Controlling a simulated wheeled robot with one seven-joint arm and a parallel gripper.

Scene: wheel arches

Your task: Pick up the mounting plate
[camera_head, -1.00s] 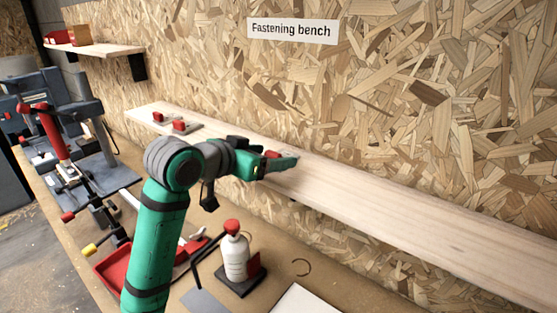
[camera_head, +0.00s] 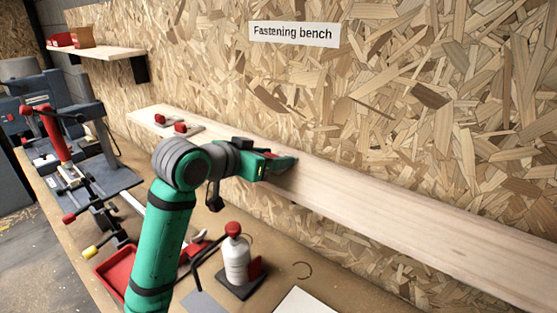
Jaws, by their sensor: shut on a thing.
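Whether the held thing still touches the shelf is not clear.
Two small red-topped parts (camera_head: 181,127) stand at the shelf's left end. Below, on the bench, are a white bottle with a red cap (camera_head: 236,262), a red tray (camera_head: 112,267) and a clamp stand (camera_head: 62,140). The shelf's right side is clear.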

